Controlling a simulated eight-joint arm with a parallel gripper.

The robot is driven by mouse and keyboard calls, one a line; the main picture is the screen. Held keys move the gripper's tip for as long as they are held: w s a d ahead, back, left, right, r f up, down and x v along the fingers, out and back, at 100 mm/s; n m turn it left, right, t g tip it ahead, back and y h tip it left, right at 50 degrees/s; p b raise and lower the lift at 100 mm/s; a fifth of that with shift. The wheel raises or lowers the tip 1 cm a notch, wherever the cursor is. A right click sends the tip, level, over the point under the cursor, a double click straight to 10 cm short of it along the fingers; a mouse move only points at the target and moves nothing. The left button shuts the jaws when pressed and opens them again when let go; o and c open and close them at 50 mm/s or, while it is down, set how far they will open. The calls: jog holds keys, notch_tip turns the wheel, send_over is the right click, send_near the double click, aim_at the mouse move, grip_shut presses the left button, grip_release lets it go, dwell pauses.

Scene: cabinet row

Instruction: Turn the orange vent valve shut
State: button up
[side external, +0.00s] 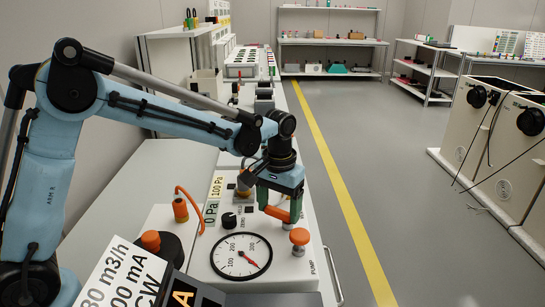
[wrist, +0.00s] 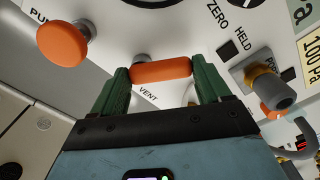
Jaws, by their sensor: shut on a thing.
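The orange vent valve handle (wrist: 161,72) is a short rounded bar in the wrist view, beside the printed word VENT on the white panel. It also shows in the side external view (side external: 276,213) under my gripper. My gripper (wrist: 162,76) has its two green fingers at the two ends of the bar and is shut on it. In the side external view my gripper (side external: 280,200) points down at the panel. The valve's stem is mostly hidden behind the handle and fingers.
An orange PUMP knob (side external: 299,238) stands close to the right of the valve. A dial gauge (side external: 241,255) with a red needle and a black ZERO knob (side external: 229,220) are on the same panel. A grey-tipped brass fitting (wrist: 275,88) is beside my right finger in the wrist view.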

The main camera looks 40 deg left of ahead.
jog(key=m, duration=0.3)
jog(key=w+m, duration=0.1)
jog(key=m, duration=0.1)
jog(key=shift+w+m, duration=0.1)
jog(key=shift+m, duration=0.3)
jog(key=m, duration=0.3)
jog(key=w+m, duration=0.1)
jog(key=m, duration=0.1)
jog(key=shift+d, duration=0.3)
jog(key=shift+m, duration=0.4)
jog(key=o, duration=1)
notch_tip(320, 180, up, 12)
jog(key=shift+r, duration=0.1)
